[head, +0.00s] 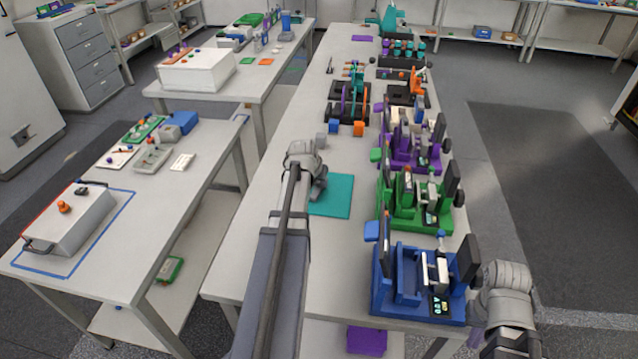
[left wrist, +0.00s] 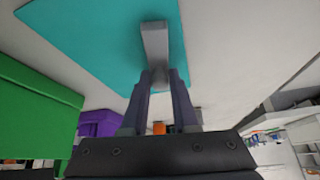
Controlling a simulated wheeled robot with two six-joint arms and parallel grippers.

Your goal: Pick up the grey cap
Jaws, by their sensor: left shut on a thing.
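A light grey block-like piece, which I take as the grey cap (left wrist: 155,42), is between the fingertips of my left gripper (left wrist: 160,74) in the left wrist view. The fingers are shut on its near end, and its far end sticks out over the teal mat (left wrist: 90,38). In the head view my left gripper (head: 319,187) is low by the left edge of the teal mat (head: 334,197); my own wrist hides the cap there. Whether the cap touches the mat, I cannot tell. My right arm shows at the lower right, but its fingers are not visible.
Blue (head: 408,312), green (head: 390,216) and purple (head: 393,160) fixtures line the right side of the table. A small grey cube (head: 321,140) lies behind my left wrist. Bare table lies in front of the mat. A side table (head: 190,210) stands left across a gap.

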